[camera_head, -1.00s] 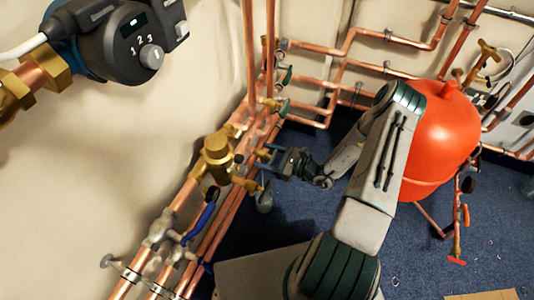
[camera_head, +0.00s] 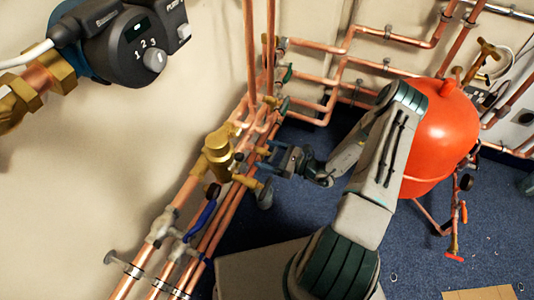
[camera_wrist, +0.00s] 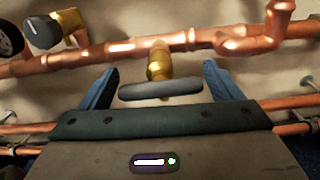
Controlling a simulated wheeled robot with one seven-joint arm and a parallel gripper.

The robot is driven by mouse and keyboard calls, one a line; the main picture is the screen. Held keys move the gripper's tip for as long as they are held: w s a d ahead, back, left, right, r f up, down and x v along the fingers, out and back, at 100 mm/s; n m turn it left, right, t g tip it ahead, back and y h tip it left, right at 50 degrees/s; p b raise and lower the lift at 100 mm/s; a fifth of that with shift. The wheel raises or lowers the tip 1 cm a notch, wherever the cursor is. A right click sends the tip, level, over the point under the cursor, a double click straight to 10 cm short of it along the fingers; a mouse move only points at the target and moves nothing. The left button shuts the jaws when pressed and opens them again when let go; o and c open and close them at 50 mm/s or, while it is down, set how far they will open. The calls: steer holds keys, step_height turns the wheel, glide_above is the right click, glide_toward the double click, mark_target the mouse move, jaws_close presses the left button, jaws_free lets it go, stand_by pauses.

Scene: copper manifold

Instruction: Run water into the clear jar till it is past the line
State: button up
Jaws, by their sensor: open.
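My gripper (camera_head: 267,157) is open beside the copper pipes on the left wall. In the wrist view its two blue fingers (camera_wrist: 161,67) stand apart on either side of a valve with a grey bar handle (camera_wrist: 160,89) on a brass stem (camera_wrist: 159,63). The handle lies between the fingers, and I see no firm grip on it. Another brass valve with a grey handle (camera_wrist: 42,31) is at the upper left of the wrist view. A small grey piece (camera_head: 265,198) hangs below the gripper in the head view. I cannot make out the clear jar or its line.
A brass fitting (camera_head: 218,155) and a blue lever valve (camera_head: 201,217) sit on the pipes left of my gripper. A red tank (camera_head: 436,135) stands right of my arm. A pump with a dial (camera_head: 140,42) is at the upper left.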

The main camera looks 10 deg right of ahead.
steer(key=p+v, duration=0.2)
steer(key=v, duration=1.1)
steer(key=shift+s, duration=0.1)
steer(key=s+a+r+n+g+h+p, duration=0.2)
steer(key=r+n+p, duration=0.6)
steer(key=r, duration=1.2)
steer(key=s+a+r+n+g+h+p, duration=0.3)
steer(key=s+r+n+h+p, duration=0.4)
steer(key=r, duration=1.4)
steer(key=s+a+r+n+g+h+p, duration=0.2)
steer(key=r+n+p, duration=0.8)
steer(key=r, duration=1)
steer(key=s+a+h+p, duration=0.1)
steer(key=s+a+h, duration=0.1)
steer(key=h, duration=0.1)
steer(key=shift+s+a+r+n+g+h, duration=0.2)
steer(key=shift+a+n+g+h, duration=0.1)
steer(key=shift+g, duration=0.1)
